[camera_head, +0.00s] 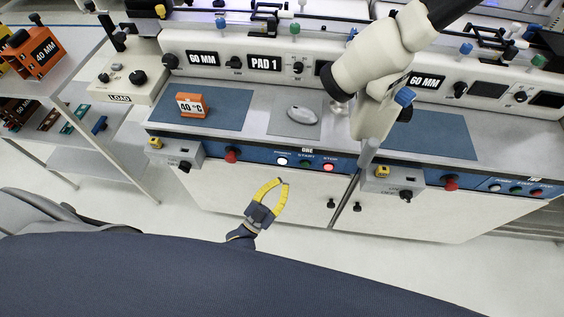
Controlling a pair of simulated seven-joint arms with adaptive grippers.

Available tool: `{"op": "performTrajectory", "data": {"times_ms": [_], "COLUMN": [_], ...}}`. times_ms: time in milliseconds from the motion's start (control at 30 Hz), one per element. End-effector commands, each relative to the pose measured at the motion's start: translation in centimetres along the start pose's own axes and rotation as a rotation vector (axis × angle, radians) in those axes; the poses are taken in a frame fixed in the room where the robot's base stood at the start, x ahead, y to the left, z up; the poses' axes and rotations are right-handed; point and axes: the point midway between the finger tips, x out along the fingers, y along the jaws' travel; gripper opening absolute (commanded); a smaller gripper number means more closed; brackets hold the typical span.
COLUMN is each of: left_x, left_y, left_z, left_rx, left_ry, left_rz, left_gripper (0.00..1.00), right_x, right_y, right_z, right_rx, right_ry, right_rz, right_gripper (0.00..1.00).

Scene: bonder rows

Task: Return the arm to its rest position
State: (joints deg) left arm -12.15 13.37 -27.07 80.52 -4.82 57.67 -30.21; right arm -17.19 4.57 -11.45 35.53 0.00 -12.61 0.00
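My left gripper (283,182), with yellow fingers and dark tips, is low in the middle of the head view. It hangs in free space in front of the white cabinet doors of the bench. Its fingers bow out and come together at the tips, with nothing seen between them. Part of its arm is hidden behind the dark blue body shape along the bottom of the view. My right gripper is not in view.
A shelf rack (88,150) stands left. Floor before the cabinets is clear.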

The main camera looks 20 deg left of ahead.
Motion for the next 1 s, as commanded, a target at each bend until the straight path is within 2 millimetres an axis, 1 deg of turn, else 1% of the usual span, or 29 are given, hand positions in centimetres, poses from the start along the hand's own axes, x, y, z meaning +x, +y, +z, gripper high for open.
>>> {"op": "performTrajectory", "data": {"times_ms": [367,467,567,600,667,700,767,800,867,900,967,1000], "left_x": [0.0,-0.1,-1.8,-2.9,-4.9,-6.5,-9.1,-11.0,-14.0,-16.2,-19.5,-21.8], "left_y": [0.1,0.7,1.4,1.6,1.8,1.8,1.8,1.8,1.8,1.8,1.8,1.8], "left_z": [0.2,1.4,5.4,7.5,10.8,12.9,15.8,17.6,20.0,21.5,23.5,24.6], "left_rx": [-0.012,-0.022,-0.02,-0.017,-0.013,-0.011,-0.01,-0.01,-0.012,-0.014,-0.017,-0.018], "left_ry": [-0.008,-0.061,-0.2,-0.273,-0.388,-0.464,-0.576,-0.649,-0.757,-0.829,-0.934,-1.004], "left_rz": [0.004,0.03,0.072,0.087,0.104,0.111,0.118,0.122,0.123,0.123,0.121,0.12], "left_gripper": [0.0,0.0,0.0,0.0,0.0,0.0,0.0,0.0,0.0,0.0,0.0,0.0], "right_x": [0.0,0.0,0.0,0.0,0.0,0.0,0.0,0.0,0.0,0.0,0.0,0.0], "right_y": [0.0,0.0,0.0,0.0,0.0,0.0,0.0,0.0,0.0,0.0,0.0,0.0], "right_z": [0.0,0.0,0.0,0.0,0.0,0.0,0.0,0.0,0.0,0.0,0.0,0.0], "right_rx": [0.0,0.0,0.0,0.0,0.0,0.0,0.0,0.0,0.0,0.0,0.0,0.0], "right_ry": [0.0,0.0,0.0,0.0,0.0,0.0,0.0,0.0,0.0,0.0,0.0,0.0], "right_rz": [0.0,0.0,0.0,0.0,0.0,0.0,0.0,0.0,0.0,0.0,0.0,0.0], "right_gripper": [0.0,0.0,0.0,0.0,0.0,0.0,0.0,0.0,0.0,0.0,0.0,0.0]}}
